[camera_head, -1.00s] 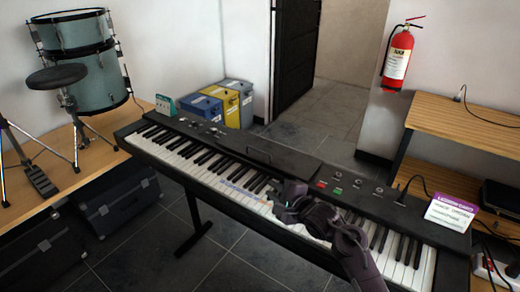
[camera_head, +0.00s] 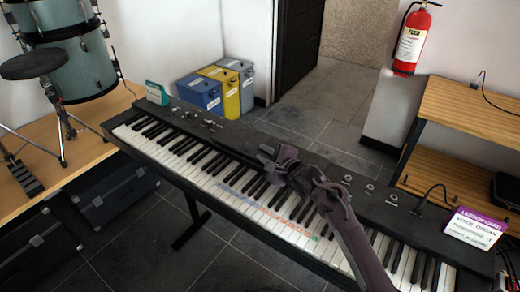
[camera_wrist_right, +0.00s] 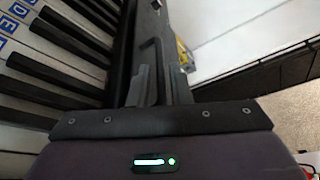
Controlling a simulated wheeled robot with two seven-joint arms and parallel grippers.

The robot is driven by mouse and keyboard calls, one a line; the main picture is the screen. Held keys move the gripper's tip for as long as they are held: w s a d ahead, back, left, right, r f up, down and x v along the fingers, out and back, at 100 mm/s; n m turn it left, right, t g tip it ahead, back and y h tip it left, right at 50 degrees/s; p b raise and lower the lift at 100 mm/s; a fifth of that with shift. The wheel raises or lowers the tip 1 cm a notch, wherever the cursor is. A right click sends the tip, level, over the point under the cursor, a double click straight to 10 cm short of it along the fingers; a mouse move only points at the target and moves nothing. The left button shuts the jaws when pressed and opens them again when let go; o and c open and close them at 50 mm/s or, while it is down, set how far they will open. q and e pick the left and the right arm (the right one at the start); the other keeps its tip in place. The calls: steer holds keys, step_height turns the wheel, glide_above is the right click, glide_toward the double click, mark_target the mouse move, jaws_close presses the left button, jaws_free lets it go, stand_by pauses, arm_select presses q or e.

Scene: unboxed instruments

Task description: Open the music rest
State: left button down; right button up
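The keyboard (camera_head: 170,162) stands across the middle of the head view, its black top panel behind the keys. My right gripper (camera_head: 268,158) is low over the middle of that panel, covering the spot where the music rest lies. In the right wrist view a thin dark raised edge, seemingly the music rest (camera_wrist_right: 150,52), runs up to my right gripper's fingertips (camera_wrist_right: 160,84). The fingers look close around or beside this edge; contact and finger gap are too dark to tell. My left gripper is not in view.
A lesson card (camera_head: 472,228) stands at the keyboard's right end, and a small green card (camera_head: 157,93) at its left end. Blue, yellow and grey bins (camera_head: 228,86) stand behind. A wooden shelf (camera_head: 470,105) is at right, drums (camera_head: 75,60) at left.

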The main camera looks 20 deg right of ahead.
mark_target(260, 151)
steer(key=shift+x, duration=1.2)
steer(key=shift+w+f, duration=0.1)
steer(key=shift+w, duration=0.2)
steer(key=c, duration=0.3)
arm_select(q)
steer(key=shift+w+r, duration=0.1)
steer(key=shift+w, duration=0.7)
arm_select(e)
jaws_close()
